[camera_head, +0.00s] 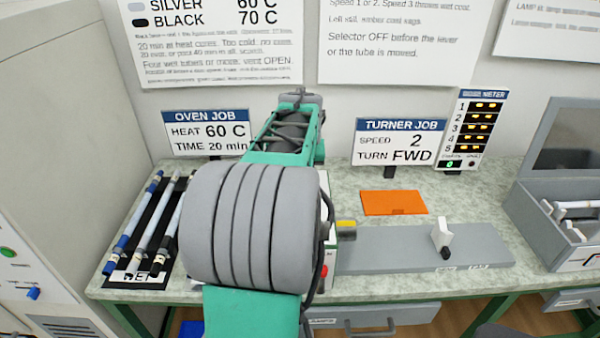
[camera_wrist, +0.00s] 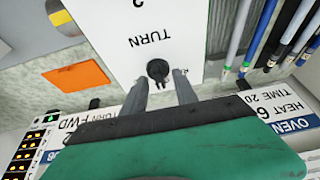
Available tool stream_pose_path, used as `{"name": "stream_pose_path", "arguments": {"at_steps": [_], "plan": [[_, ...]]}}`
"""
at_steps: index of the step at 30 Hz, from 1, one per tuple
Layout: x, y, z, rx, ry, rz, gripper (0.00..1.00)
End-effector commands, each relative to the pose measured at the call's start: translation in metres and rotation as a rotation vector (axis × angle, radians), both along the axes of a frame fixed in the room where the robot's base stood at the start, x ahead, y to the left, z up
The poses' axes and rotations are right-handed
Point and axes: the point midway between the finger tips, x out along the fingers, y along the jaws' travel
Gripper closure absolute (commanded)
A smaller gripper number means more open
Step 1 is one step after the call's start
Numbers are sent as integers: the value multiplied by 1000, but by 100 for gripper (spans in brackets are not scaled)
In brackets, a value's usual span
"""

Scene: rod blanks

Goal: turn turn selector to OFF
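The turn selector (camera_wrist: 157,70) is a round dark knob on a white panel (camera_wrist: 190,25) marked TURN, seen upside down in the wrist view. My gripper (camera_wrist: 161,79) has its two grey fingers apart, one on each side of the knob. A gap seems to show between the knob and the fingers, and I cannot tell whether either finger touches it. The knob's setting cannot be read. In the head view my own arm covers the selector and the gripper. A sign (camera_head: 400,141) there reads TURNER JOB, speed 2, turn FWD.
A grey rail (camera_head: 390,258) with a white lever (camera_head: 441,236) lies right of my arm. An orange mat (camera_head: 394,203) lies behind it. Several rods (camera_head: 150,222) lie in a rack at left. A meter (camera_head: 473,130) and a grey open box (camera_head: 560,215) stand at right.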

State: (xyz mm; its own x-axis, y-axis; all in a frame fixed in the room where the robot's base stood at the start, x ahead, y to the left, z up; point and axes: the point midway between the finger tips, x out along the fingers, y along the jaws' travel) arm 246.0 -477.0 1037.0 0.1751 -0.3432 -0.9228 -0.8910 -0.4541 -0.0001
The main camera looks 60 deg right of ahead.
Motion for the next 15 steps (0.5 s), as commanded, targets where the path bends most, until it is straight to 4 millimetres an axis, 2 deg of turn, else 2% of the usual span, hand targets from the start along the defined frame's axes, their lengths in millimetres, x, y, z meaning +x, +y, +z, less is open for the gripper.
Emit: {"name": "stream_pose_path", "arguments": {"at_steps": [7,15], "plan": [[-1,2,5,0,0,-1,65],[-9,19,53,-4,-1,0,65]]}}
